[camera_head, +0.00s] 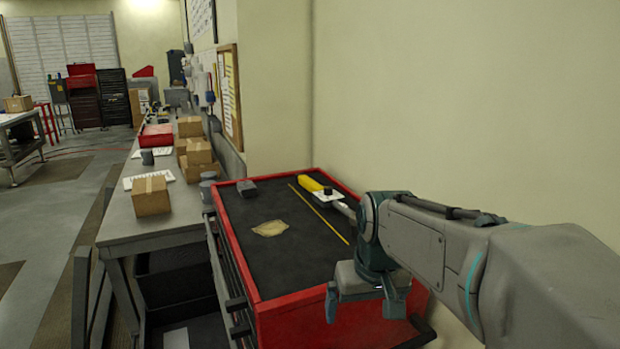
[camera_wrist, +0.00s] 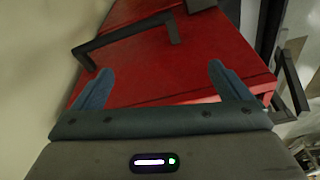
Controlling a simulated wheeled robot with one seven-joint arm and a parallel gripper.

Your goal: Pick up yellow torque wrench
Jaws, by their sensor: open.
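The yellow torque wrench (camera_head: 312,185) lies on the black top of the red tool cart (camera_head: 312,308), near its far right side. Its yellow handle points to the back, and its grey shaft runs toward my arm, which hides the near end. My gripper (camera_head: 360,308) is at the near right end of the cart, apart from the wrench. In the wrist view my gripper (camera_wrist: 157,88) is open and empty, its two blue-grey fingers spread in front of the cart's red side (camera_wrist: 150,60). The wrench is not seen in the wrist view.
A thin yellow strip (camera_head: 318,213), a tan patch (camera_head: 270,228) and a dark grey object (camera_head: 247,188) lie on the cart top. A black handle (camera_wrist: 128,35) sticks out from the cart's side. A wall borders the cart's right. A workbench (camera_head: 140,220) with cardboard boxes stands left.

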